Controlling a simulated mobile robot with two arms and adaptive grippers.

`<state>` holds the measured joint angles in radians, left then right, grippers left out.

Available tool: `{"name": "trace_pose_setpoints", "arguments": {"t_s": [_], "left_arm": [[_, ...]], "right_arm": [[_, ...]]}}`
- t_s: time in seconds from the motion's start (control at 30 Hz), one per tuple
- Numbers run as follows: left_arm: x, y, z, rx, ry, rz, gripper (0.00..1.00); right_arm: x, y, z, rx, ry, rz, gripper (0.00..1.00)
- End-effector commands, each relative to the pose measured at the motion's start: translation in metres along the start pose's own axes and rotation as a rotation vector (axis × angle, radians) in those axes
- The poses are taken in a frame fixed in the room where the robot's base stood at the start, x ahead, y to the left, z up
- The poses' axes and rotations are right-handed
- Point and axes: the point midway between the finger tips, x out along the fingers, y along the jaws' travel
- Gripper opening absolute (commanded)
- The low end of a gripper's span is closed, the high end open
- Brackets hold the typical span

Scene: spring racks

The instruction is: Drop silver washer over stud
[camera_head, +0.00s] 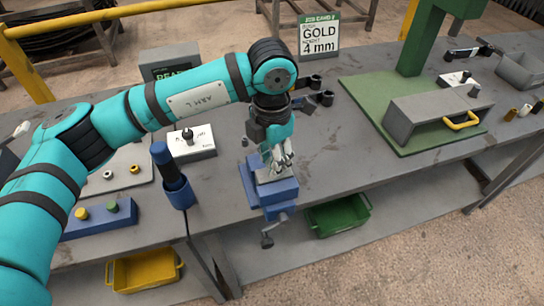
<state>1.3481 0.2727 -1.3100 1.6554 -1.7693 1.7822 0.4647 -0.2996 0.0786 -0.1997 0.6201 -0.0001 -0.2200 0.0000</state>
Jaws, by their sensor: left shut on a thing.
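My left gripper (281,166) points down just above the blue vise (268,195), with its fingertips close together. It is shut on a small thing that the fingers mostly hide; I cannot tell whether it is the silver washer. Any stud in the vise is hidden behind the fingers. A small silvery ring (107,174) lies on the pale plate (140,158) at the left, beside a gold ring (134,168). My right gripper is out of view.
A blue holder (181,197) with a dark-handled tool stands left of the vise. A sign reading GOLD 4 mm (319,35) and several black cylinders are behind the gripper. A green press (413,45) and grey guard (437,108) stand right.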

Motion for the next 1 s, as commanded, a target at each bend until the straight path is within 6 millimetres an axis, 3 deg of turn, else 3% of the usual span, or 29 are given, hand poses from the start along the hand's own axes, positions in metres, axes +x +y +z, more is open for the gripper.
{"name": "trace_pose_setpoints", "arguments": {"t_s": [0.13,0.17,0.33,0.53,0.7,1.0], "left_arm": [[-0.0005,0.0002,0.0,0.0,0.0,0.0,0.12],[-0.0005,0.0002,0.0,0.0,0.0,0.0,0.35],[-0.0004,0.0001,0.0,0.0,0.0,0.0,0.57],[-0.0004,0.0001,0.0,0.0,0.0,0.0,0.58],[-0.0003,0.0,0.0,0.0,0.0,0.0,0.8],[-0.001,0.0,0.0,0.0,0.0,0.0,0.81]], "right_arm": [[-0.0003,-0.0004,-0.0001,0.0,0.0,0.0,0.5],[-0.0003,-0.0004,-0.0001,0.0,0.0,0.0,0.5],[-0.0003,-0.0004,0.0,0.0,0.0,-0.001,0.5],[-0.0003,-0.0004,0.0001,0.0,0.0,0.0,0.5],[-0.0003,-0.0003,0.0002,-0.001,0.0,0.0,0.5],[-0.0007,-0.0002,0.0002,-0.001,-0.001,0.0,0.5]]}}
